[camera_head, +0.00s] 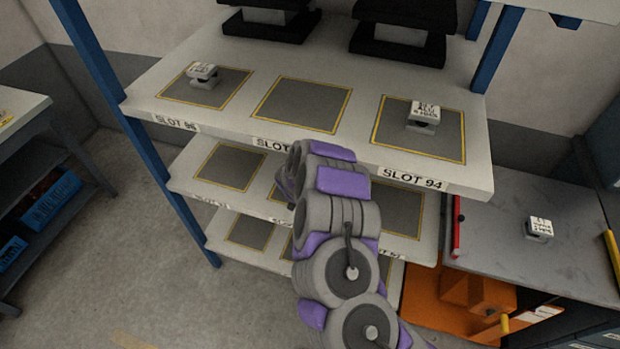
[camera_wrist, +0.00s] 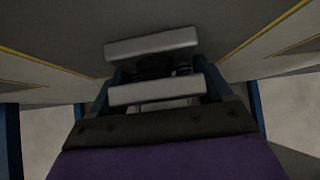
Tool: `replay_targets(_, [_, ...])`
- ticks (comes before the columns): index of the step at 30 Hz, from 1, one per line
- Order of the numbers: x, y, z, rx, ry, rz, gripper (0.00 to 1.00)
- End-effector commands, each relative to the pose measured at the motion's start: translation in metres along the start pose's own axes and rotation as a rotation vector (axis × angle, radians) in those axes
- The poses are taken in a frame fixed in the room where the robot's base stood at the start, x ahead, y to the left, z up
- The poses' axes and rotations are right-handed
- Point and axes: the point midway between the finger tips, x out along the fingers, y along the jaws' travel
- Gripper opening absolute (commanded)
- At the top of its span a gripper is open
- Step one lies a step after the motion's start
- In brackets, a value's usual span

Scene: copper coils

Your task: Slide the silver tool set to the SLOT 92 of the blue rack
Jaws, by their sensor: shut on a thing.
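In the wrist view my gripper (camera_wrist: 162,68) is shut on a silver piece with two pale bars (camera_wrist: 157,92) and a dark middle, which I take as the silver tool set. In the head view my arm hides the gripper tip and the piece. The arm reaches to the front of the blue rack (camera_head: 95,60), around its second shelf (camera_head: 185,172). A grey mat with yellow edge lines (camera_wrist: 215,30) fills much of the wrist view; I cannot tell if the piece touches it. I cannot read a SLOT 92 label; the second-shelf labels are too small or covered.
On the top shelf, small white-topped blocks stand on the left mat (camera_head: 203,73) and the right mat (camera_head: 423,115); the middle mat (camera_head: 300,104) is bare. A grey bench (camera_head: 560,255) with another block (camera_head: 540,228) is at right. A side table (camera_head: 25,105) stands at left.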

Motion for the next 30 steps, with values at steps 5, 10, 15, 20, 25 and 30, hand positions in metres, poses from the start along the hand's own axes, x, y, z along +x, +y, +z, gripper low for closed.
replay_targets(5, [-0.002,0.005,-0.004,0.008,0.004,-0.003,0.29])
replay_targets(10, [-0.001,0.012,-0.005,0.013,0.000,-0.006,0.29])
replay_targets(15, [0.001,0.019,-0.007,0.014,0.000,-0.004,0.29])
replay_targets(20, [0.002,0.023,-0.007,0.016,-0.001,-0.004,0.29])
replay_targets(25, [0.002,0.024,-0.007,0.017,-0.001,-0.004,0.29])
replay_targets(30, [0.003,0.024,-0.008,0.018,-0.001,-0.004,0.95])
